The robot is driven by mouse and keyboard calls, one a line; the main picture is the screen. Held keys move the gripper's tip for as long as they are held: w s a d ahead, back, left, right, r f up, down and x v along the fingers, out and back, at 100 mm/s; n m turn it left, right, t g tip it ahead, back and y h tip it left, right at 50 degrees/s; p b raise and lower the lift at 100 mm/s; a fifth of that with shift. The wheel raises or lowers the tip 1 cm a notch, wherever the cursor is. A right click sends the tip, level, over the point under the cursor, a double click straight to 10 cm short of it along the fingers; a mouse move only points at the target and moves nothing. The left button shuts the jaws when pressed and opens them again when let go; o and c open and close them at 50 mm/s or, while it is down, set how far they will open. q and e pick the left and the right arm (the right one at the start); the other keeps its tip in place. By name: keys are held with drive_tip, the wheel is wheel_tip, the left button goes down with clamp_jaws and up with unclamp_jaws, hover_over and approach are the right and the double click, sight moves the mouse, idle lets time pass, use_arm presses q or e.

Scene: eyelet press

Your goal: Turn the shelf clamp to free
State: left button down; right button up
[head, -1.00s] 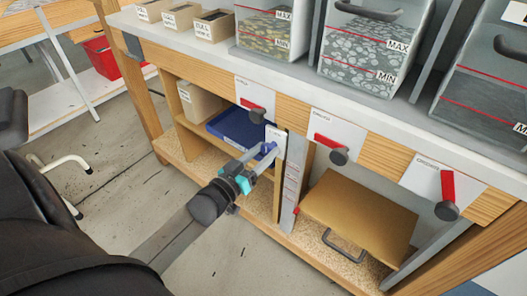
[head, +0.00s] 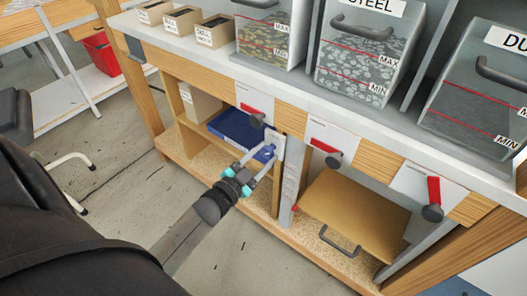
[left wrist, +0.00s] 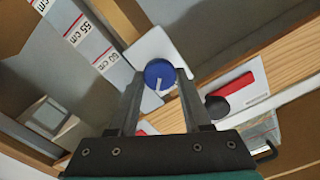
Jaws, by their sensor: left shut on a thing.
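The shelf clamp is a round blue knob (left wrist: 159,75) with a white pointer line, on a white plate (left wrist: 150,45). In the head view the plate (head: 276,138) sits on an upright post at the middle of the bench front, and the blue knob (head: 264,154) shows between my fingers. My left gripper (head: 266,154) reaches in from the lower left and is shut on the knob. In the left wrist view its two fingers (left wrist: 159,78) lie on either side of the knob. Any label on the plate is unreadable. My right gripper is out of view.
A blue tray (head: 236,130) lies on the shelf left of the post. A brown board (head: 352,212) and a dark handle (head: 340,242) are right of it. Red levers (head: 323,149) line the bench front. A centimetre scale (left wrist: 80,31) runs along the post.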

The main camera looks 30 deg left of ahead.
use_arm(q)
drive_tip(key=shift+m, duration=1)
drive_tip(key=m, duration=0.2)
drive_tip(key=shift+m, duration=0.4)
drive_tip(key=m, duration=0.3)
drive_tip(key=shift+d+f, duration=0.1)
drive_tip(key=shift+m, duration=0.5)
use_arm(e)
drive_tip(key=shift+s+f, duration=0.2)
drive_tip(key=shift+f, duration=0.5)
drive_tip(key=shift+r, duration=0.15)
use_arm(q)
drive_tip(key=shift+c, duration=1.8)
unclamp_jaws()
drive_tip(key=shift+s, duration=0.1)
